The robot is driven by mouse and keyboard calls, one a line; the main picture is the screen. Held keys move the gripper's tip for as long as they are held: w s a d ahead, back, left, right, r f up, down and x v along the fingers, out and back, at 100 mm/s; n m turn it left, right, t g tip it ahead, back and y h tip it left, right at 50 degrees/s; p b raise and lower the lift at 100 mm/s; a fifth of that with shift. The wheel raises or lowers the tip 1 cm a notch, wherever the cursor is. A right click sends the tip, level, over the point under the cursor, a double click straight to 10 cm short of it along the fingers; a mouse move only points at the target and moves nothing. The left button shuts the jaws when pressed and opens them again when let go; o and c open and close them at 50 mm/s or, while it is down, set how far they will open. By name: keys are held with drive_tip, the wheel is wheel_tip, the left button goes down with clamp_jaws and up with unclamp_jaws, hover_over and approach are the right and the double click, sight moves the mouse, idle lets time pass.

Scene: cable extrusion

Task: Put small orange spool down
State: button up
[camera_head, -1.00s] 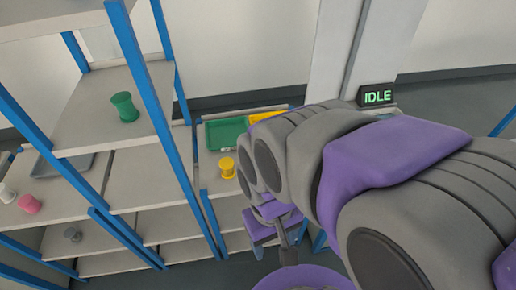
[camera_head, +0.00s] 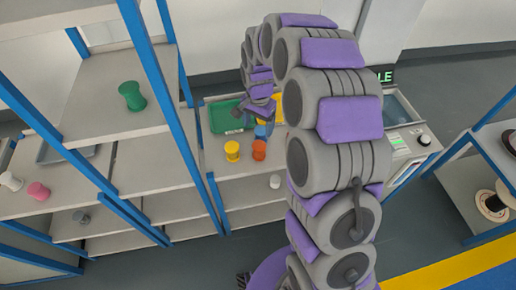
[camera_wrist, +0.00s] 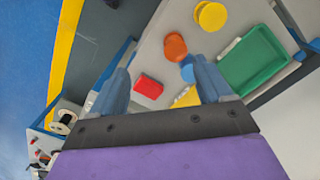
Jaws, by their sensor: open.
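The small orange spool (camera_head: 259,150) stands on the grey worktop (camera_head: 215,170), just right of a yellow spool (camera_head: 232,151). In the wrist view the orange spool (camera_wrist: 175,46) lies beyond the fingertips, with the yellow spool (camera_wrist: 210,15) farther up. My gripper (camera_head: 263,130) is behind the orange spool in the head view, partly hidden by my arm. In the wrist view my gripper (camera_wrist: 160,75) has its two blue fingers spread wide, with no spool held between them. A red block (camera_wrist: 148,88) shows on the surface below, between the fingers.
A green tray (camera_head: 224,117) and a yellow tray lie behind the spools. Left shelves hold a green spool (camera_head: 131,96) and a pink spool (camera_head: 38,191). A rack with a cable reel (camera_head: 494,203) stands right.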

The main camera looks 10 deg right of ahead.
drive_tip(key=w+f+m, duration=0.1)
drive_tip(key=w+f, duration=0.2)
drive_tip(key=w, duration=0.1)
drive_tip(key=m, duration=0.1)
hover_over(259, 145)
drive_tip(key=f, duration=1)
drive_tip(key=shift+w+a, duration=0.1)
drive_tip(key=shift+a, duration=0.15)
drive_tip(key=f, duration=0.2)
drive_tip(key=d+f, duration=0.1)
drive_tip(key=shift+f+b, duration=0.3)
drive_tip(key=shift+f, duration=0.05)
drive_tip(key=shift+d+f, duration=0.2)
drive_tip(key=shift+f, duration=0.2)
drive_tip(key=f, duration=0.2)
drive_tip(key=a+f, duration=0.1)
drive_tip(key=f, duration=0.2)
drive_tip(key=shift+b, duration=0.4)
drive_tip(key=shift+d, duration=0.35)
drive_tip(key=shift+c, duration=1.3)
drive_tip(key=shift+a, duration=0.25)
drive_tip(key=c, duration=0.7)
drive_tip(key=shift+c, duration=0.2)
drive_tip(key=shift+r, duration=0.1)
